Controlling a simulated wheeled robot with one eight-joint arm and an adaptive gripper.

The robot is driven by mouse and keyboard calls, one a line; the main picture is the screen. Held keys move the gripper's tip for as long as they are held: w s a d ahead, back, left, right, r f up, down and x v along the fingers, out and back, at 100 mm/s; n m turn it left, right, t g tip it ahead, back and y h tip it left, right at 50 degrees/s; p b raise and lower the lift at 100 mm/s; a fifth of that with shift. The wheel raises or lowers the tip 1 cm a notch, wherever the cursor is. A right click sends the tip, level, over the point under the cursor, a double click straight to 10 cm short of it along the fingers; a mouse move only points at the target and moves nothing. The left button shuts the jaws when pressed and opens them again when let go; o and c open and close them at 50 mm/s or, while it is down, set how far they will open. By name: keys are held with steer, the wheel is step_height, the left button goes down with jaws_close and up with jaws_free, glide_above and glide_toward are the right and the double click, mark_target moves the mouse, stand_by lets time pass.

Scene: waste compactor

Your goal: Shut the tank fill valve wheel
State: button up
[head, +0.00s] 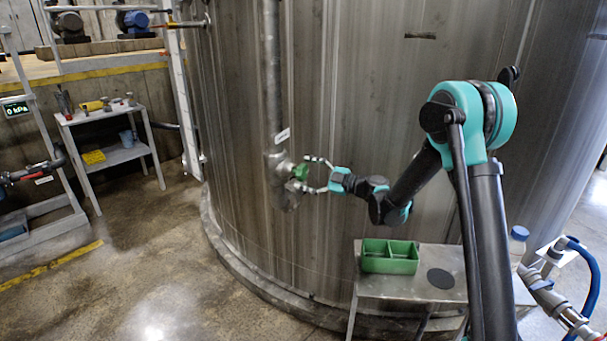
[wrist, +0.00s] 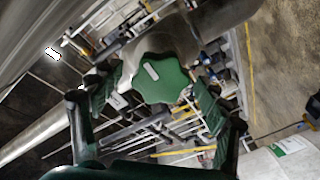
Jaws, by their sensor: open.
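The green valve wheel (head: 301,171) sits on a pipe fitting low on the vertical pipe (head: 272,80) that runs down the tank wall. In the wrist view the wheel (wrist: 160,78) is a lobed green knob with a pale label mark, facing the camera. My gripper (head: 306,173) is open, with one finger on either side of the wheel. In the wrist view my gripper (wrist: 158,100) shows its green-padded fingers left and right of the wheel. I cannot tell whether either pad touches it.
A metal bench (head: 398,289) with a green divided tray (head: 390,267) stands below my arm at the right. A capped bottle (head: 517,241) and a blue hose (head: 595,290) are at the far right. A grey cart (head: 110,155) stands left, with clear floor between it and the tank (head: 350,110).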

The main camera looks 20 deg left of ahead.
steer(key=shift+a, duration=0.45)
steer(key=c, duration=1.2)
